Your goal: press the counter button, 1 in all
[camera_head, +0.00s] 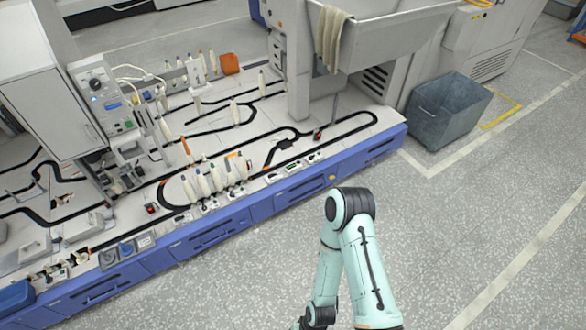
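I cannot tell for certain which part is the counter button. Small units with greenish displays (293,166) sit along the front edge of the machine bed, right of the white bobbins (215,178). A small red button-like part (152,208) is on the bed left of the bobbins, and another (318,135) is near the track's right end. A control panel (108,98) with a dark knob and small coloured buttons stands at the upper left. One of my arms rises from the bottom edge and bends back down; its gripper is out of frame. My other arm is not seen.
The machine's blue front (230,222) runs diagonally across the view. A grey bin (448,110) stands on the floor at the upper right. A cloth (330,38) hangs from a grey trough (385,35). The floor (470,210) in front is clear.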

